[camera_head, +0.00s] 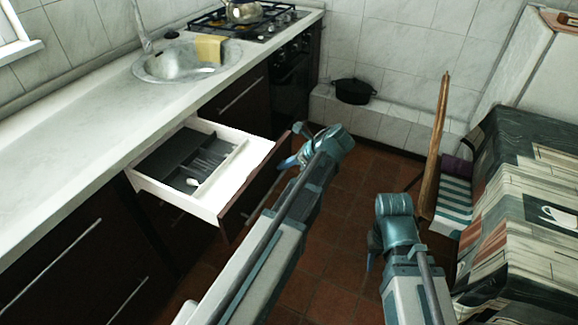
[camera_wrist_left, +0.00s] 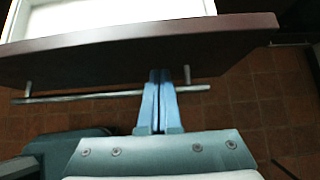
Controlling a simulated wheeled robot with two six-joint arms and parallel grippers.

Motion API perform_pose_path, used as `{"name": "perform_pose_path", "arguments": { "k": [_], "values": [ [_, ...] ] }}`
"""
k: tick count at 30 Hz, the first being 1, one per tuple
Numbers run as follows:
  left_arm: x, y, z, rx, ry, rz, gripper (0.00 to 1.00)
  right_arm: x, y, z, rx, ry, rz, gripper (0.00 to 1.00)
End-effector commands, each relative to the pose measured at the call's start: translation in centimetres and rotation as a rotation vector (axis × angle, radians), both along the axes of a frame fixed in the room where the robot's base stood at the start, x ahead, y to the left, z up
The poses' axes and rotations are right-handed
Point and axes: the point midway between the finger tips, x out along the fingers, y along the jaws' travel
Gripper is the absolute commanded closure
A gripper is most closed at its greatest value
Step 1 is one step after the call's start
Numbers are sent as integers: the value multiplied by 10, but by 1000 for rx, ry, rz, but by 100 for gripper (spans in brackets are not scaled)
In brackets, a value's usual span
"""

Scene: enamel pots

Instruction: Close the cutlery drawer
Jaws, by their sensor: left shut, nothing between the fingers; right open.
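The cutlery drawer (camera_head: 248,158) stands pulled out from the dark cabinet under the counter. It is white inside, with a dark grey tray (camera_head: 180,155) holding some cutlery, and has a dark brown front (camera_head: 262,190). My left gripper (camera_head: 290,161) is shut and empty at the outer side of the drawer front. In the left wrist view its fingers (camera_wrist_left: 159,85) are together by the metal bar handle (camera_wrist_left: 70,98), below the front's edge; I cannot tell whether they touch. My right gripper (camera_head: 372,250) is open, away from the drawer over the floor, its fingers partly hidden.
The counter with a sink (camera_head: 187,60) and yellow cloth (camera_head: 210,48) runs along the left. A hob (camera_head: 250,22) with a kettle is at the back. A black pot (camera_head: 353,91) stands on a tiled ledge. A table (camera_head: 535,215) and a chair are at the right. Tiled floor lies between.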

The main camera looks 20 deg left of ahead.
Motion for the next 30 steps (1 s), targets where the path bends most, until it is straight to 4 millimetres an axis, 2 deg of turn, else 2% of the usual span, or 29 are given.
{"name": "perform_pose_path", "arguments": {
  "k": [10,14,20,30],
  "values": [
    [0,1,0,0,0,0,100,0,0,0,0,0,0,55],
    [1,9,0,0,-1,1,100,0,0,0,0,0,0,55],
    [3,44,0,1,-2,5,100,0,0,0,0,0,0,55],
    [11,137,0,0,-1,6,100,0,0,0,0,0,0,55]
  ]
}}
